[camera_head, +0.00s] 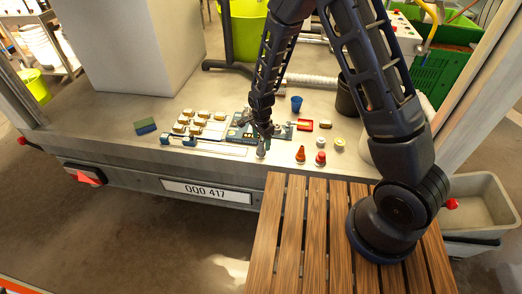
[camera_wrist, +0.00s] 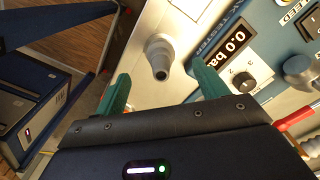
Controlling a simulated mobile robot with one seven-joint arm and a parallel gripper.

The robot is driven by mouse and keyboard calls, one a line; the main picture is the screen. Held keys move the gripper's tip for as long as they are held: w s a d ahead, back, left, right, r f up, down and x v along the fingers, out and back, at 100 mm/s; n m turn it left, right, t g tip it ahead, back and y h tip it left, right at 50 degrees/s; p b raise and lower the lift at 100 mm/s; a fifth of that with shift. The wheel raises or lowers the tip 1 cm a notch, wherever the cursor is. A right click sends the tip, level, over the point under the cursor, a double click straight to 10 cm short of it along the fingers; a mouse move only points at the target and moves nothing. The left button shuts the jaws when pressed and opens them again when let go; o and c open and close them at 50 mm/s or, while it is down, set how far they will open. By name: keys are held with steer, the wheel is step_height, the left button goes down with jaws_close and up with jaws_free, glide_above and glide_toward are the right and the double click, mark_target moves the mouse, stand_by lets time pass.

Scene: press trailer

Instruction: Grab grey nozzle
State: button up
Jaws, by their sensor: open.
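The grey nozzle (camera_wrist: 160,56) shows in the wrist view, just beyond and between my fingertips, with its narrow end towards me. It appears to stand on the pale surface beside the blue tester panel. My gripper (camera_wrist: 161,92) is open, with one green finger on each side of the view and nothing between them.
The tester's display and knob (camera_wrist: 240,82) lie right of the right finger. A sponge (camera_head: 146,125) lies at left.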

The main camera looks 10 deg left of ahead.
mark_target(261, 147)
steer(key=shift+a+f, duration=0.1)
steer(key=shift+f, duration=2.95)
steer(key=shift+c, duration=0.4)
steer(key=c, duration=1)
steer(key=shift+r, duration=0.1)
steer(key=shift+c, duration=0.5)
steer(key=shift+r, duration=0.45)
jaws_close()
step_height(261, 147, up, 19)
steer(key=shift+w, duration=0.15)
